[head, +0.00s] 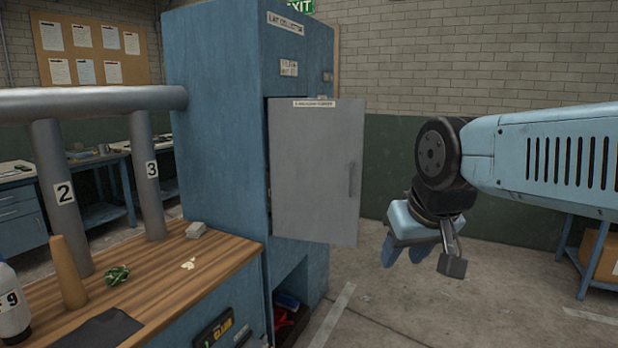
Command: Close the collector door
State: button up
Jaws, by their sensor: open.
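The collector door (317,165) is a grey panel with a vertical handle (351,179) near its right edge. It stands partly open on the blue cabinet (220,120), which is labelled as a collector. A dark gap shows along the door's left edge, and the inside of the cabinet is mostly hidden behind the door. My gripper (422,258) is open and empty. It points down over the floor, to the right of the door and lower than the handle, apart from both.
A wooden-topped bench (150,290) at the lower left holds a cone (68,272), a green tangle (117,275) and a grey block (196,230). Grey pipes (90,103) run above it. A blue stand with a box (606,258) is at the right. Floor between is clear.

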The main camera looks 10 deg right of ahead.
aim_at(315, 145)
jog(key=z, duration=0.25)
jog(key=i, duration=0.4)
jog(key=u, duration=1.6)
jog(key=k, duration=0.85)
jog(key=z, duration=0.85)
jog(key=i, duration=0.8)
